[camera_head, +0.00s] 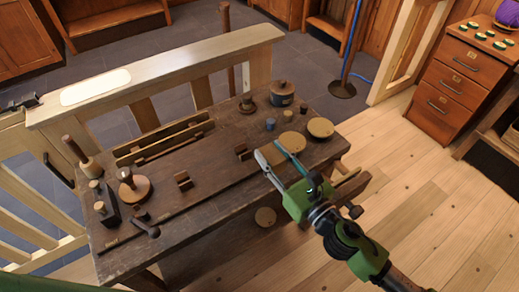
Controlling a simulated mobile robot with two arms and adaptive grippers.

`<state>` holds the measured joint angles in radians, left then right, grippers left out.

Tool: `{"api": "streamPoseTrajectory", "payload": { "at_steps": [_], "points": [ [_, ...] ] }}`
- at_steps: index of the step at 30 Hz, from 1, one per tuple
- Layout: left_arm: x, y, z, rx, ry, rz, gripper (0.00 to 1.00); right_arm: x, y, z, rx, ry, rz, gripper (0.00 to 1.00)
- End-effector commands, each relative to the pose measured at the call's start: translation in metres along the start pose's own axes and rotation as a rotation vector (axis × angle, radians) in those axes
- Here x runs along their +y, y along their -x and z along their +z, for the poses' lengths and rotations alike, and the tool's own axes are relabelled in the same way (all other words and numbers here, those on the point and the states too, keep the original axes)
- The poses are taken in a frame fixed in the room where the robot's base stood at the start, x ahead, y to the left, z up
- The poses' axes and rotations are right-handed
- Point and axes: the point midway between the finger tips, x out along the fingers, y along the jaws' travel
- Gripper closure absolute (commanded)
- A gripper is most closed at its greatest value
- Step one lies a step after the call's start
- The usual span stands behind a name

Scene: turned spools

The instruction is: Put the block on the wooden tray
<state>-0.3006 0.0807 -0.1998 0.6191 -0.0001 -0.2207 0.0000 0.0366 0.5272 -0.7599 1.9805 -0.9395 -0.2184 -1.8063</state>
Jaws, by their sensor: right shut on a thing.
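My right gripper (268,150) reaches in from the lower right over the right part of the dark workbench (215,175). Its two long fingers, one grey and one teal, stand around a thing that I cannot make out. A small notched wooden block (243,152) is just left of the fingertips; I cannot tell whether it touches them. A similar one (183,180) lies further left. Two round, flat wooden pieces, one nearer (292,141) and one further right (320,128), lie at the bench's right end; I cannot tell which is the tray. My left gripper is not in view.
A blue cylinder (270,124) and a lidded dark pot (282,93) stand behind the gripper. Wooden spools and a mallet (78,152) fill the left end. A long slotted rack (165,140) runs along the back. The bench's middle front is mostly clear.

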Motion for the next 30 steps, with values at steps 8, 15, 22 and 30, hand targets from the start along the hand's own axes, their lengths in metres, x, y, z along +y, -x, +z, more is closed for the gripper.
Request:
{"api": "streamPoseTrajectory", "payload": {
  "at_steps": [8,15,22,30],
  "points": [
    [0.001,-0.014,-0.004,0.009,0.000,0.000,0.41,-0.039,-0.058,-0.039,0.000,-0.004,-0.005,0.92],
    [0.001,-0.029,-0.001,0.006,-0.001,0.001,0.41,-0.056,-0.083,-0.074,-0.002,-0.004,-0.002,0.92],
    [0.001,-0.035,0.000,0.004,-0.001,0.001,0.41,-0.062,-0.093,-0.092,-0.001,-0.005,-0.002,0.92],
    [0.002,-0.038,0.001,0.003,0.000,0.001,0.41,-0.062,-0.092,-0.117,-0.002,-0.003,-0.001,0.92]
  ]
}}
